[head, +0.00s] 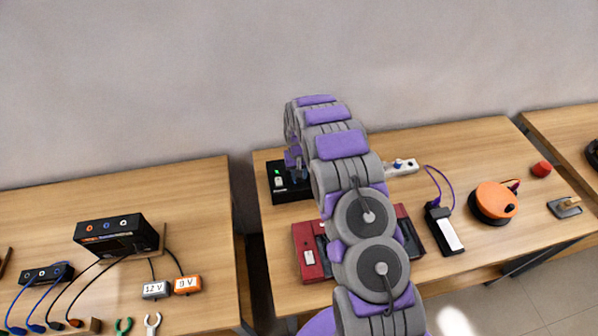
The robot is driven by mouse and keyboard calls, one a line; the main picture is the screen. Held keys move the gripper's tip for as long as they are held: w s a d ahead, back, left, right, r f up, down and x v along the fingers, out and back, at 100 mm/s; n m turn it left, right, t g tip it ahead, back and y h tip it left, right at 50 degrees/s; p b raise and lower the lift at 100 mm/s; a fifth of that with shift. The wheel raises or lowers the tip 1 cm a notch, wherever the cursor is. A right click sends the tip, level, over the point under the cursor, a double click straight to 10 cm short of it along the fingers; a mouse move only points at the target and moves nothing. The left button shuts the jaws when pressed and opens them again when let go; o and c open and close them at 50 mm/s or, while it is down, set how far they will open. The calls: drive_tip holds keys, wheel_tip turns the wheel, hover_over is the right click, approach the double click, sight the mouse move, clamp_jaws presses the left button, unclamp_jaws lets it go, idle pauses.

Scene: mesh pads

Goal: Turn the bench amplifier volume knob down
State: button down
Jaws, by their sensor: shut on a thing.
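The bench amplifier is a black box (292,194) with a small green light and a white switch on its top. It sits near the back left of the middle table. My gripper (293,163) is at the end of my grey and purple arm, pointing down over the back right part of the box. It is shut on the volume knob, which my gripper and arm hide from this view. The knob's angle and its markings cannot be seen.
A red case (309,252) lies in front, partly behind my arm. To the right are a white power strip (402,167), a black device with a purple cable (445,232) and an orange round unit (494,200). The left table holds a black supply box (118,240) with cables. A gap separates the tables.

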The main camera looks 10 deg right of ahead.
drive_tip(key=n+p, duration=0.1)
drive_tip(key=n, duration=0.3)
drive_tip(key=shift+r+n, duration=0.15)
drive_tip(key=shift+n, duration=0.15)
drive_tip(key=shift+n+p, duration=0.3)
drive_tip(key=shift+n, duration=1.5)
drive_tip(key=c, duration=0.8)
unclamp_jaws()
drive_tip(key=shift+c, duration=0.2)
wheel_tip(320, 180, up, 17)
drive_tip(key=shift+p, duration=0.35)
drive_tip(key=shift+a, duration=0.1)
